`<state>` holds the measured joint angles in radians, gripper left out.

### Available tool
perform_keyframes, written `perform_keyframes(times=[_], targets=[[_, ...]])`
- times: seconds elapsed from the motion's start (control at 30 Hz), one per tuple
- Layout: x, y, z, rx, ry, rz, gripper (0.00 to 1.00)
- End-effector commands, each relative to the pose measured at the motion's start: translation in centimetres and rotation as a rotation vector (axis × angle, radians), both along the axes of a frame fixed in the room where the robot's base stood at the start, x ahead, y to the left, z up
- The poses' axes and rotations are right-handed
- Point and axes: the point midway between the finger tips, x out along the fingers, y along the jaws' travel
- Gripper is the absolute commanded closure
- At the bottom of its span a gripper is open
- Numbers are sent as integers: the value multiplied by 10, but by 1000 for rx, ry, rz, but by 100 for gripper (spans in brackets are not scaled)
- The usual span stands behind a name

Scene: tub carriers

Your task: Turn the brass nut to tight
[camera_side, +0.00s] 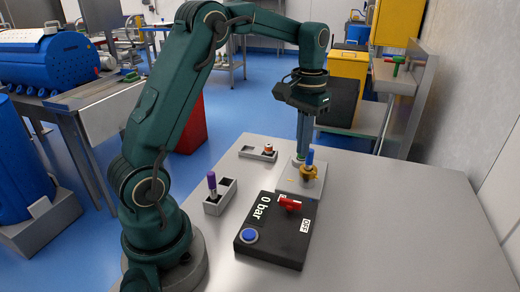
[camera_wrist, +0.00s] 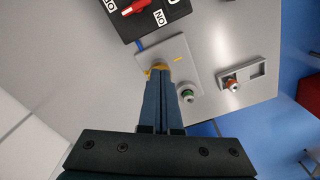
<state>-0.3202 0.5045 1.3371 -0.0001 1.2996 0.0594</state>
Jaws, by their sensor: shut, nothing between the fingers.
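In the wrist view, a yellow part of the nut (camera_wrist: 160,67) shows just past my fingertips, which hide the rest. My gripper (camera_side: 303,152) points down, shut and empty, close above the plate beside the nut. In the wrist view its fingers (camera_wrist: 159,80) lie together. I cannot tell whether they touch the nut. A green-ringed fitting (camera_wrist: 187,94) stands on the same plate; my fingers partly hide it in the side view.
A black panel (camera_side: 257,250) with a red handle (camera_side: 289,203), a blue button (camera_side: 250,236) and a "0 bar" readout stands in front of the plate. A grey holder (camera_side: 222,203) has a purple-topped piece. Another holder (camera_side: 248,153) has an orange-ringed piece. The table's right side is clear.

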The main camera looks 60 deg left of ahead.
Motion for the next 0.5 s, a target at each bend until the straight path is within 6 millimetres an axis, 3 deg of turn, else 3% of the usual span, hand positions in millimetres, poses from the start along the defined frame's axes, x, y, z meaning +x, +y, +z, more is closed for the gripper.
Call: perform_keyframes(times=[0.17, 0.5], targets=[[3, -13, 0, -1, 2, 0, 100], [2, -12, -39, -1, 5, 1, 100]])
